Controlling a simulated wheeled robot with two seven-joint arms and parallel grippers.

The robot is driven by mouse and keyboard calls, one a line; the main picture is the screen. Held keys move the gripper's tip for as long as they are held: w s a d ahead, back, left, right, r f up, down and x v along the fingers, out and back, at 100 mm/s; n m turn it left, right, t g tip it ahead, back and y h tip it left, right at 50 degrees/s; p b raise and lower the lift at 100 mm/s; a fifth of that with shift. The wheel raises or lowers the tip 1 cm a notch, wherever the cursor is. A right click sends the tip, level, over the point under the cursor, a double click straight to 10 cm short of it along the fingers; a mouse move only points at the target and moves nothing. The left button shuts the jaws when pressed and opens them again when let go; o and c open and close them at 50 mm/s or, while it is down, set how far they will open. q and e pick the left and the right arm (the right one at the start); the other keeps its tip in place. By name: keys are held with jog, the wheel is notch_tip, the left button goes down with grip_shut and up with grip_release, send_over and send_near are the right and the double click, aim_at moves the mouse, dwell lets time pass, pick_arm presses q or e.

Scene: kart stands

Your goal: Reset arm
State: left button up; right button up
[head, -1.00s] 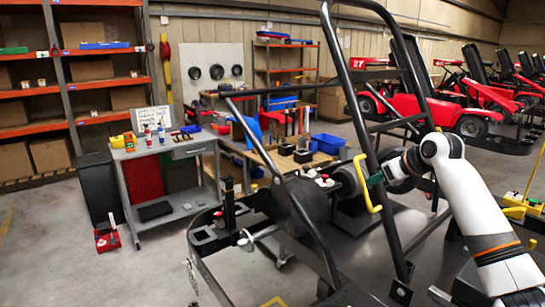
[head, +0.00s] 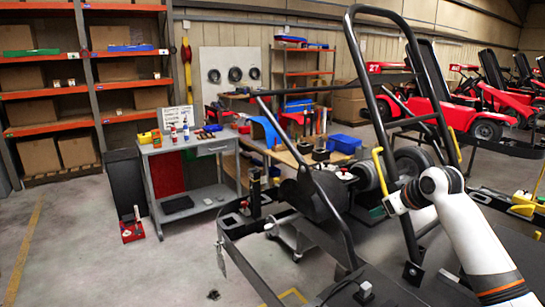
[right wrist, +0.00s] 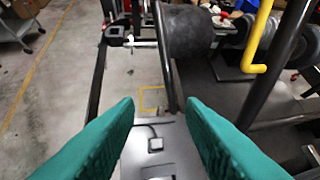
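My right arm is white and comes in from the lower right of the head view. Its gripper (head: 394,203) is beside the yellow bent handle (head: 380,172) on the black kart stand; I cannot tell from the head view whether they touch. In the right wrist view the two green fingers of the right gripper (right wrist: 157,103) are wide apart with nothing between them. The yellow handle (right wrist: 257,38) shows there at the upper right, clear of the fingers. My left gripper is not in view.
The black tubular kart stand frame (head: 345,130) with wheels surrounds the right gripper. A grey cart (head: 185,165) with bottles stands left, beside a dark bin (head: 126,185). A workbench (head: 290,157) with a blue bin (head: 344,143) is behind. Red karts stand at the right.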

jog(key=s+a+f+g, duration=0.1)
jog(key=s+a+f, duration=0.4)
jog(key=s+f, duration=0.55)
jog(key=s+a+f+g, duration=0.2)
jog(key=s+a+f, duration=0.45)
jog(key=f, duration=0.65)
jog(key=s+d+f+m+g+h, duration=0.1)
jog(key=s+d+f+m, duration=0.1)
jog(key=s, duration=1.3)
jog(key=s+d+f+m+g+h, duration=0.1)
jog(key=s+f+m+h, duration=0.1)
jog(key=s, duration=1.2)
notch_tip(320, 180, down, 28)
jog(key=s+g+b, duration=0.1)
jog(key=s+b, duration=0.1)
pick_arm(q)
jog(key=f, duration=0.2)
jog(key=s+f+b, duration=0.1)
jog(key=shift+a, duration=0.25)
pick_arm(e)
jog(key=s+d+f+g, duration=0.1)
jog(key=s+d+f, duration=0.2)
jog(key=s+f, duration=1.3)
jog(key=shift+s+d+f+n, duration=0.2)
jog(key=shift+f+n, duration=0.2)
jog(key=shift+f, duration=0.35)
